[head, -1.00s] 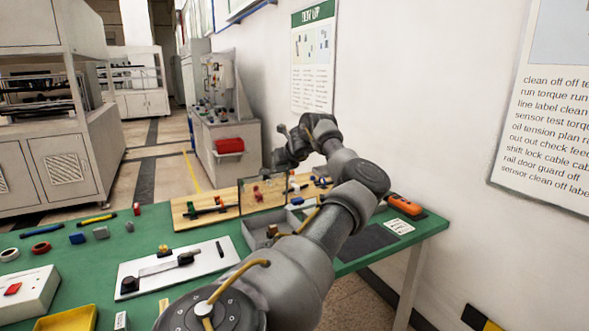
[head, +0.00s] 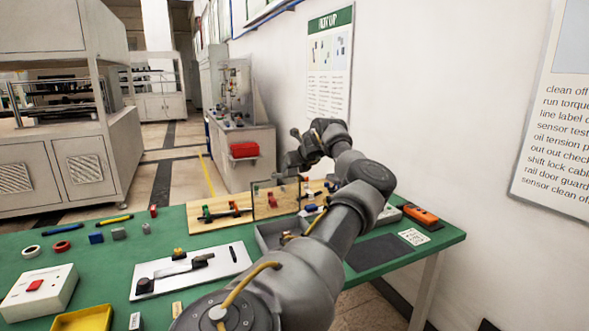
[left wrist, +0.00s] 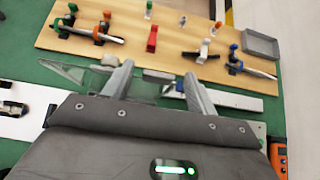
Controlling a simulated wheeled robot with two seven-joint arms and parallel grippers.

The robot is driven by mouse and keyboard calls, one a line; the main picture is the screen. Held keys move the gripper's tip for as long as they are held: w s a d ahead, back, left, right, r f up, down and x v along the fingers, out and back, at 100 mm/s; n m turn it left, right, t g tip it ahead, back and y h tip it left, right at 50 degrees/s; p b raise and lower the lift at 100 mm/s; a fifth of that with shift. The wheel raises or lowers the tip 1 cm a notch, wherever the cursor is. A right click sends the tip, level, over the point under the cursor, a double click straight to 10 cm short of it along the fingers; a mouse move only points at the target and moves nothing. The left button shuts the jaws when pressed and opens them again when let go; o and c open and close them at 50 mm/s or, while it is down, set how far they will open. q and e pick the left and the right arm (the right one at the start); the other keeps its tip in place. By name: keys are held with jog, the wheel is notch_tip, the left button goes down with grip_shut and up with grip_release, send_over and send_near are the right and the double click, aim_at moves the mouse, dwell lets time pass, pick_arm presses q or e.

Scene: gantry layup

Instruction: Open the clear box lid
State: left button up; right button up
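The clear lid (head: 272,200) stands upright at the back edge of a grey open box (head: 268,238) on the green table in the head view. My left arm crosses in front of the box and hides its right part. My left gripper (head: 286,166) is above and beside the lid's upper right corner. In the left wrist view my left gripper (left wrist: 158,70) has its two fingers apart, with a small grey piece visible between and beyond them; I cannot tell whether they touch it. A see-through edge of the lid (left wrist: 62,70) shows left of the fingers. My right gripper is not in view.
A wooden board (left wrist: 180,45) with coloured clamps lies behind the box. A white plate (head: 190,270) with a black-ended tool, a yellow tray (head: 82,320) and a white button box (head: 38,292) are at the left. An orange device (head: 421,216) lies at the right.

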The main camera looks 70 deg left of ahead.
pick_arm(q)
jog(key=shift+f, duration=0.1)
jog(key=b+v, duration=0.2)
jog(key=v, duration=0.8)
jog(key=shift+d+r, duration=0.25)
jog(key=shift+r, duration=0.05)
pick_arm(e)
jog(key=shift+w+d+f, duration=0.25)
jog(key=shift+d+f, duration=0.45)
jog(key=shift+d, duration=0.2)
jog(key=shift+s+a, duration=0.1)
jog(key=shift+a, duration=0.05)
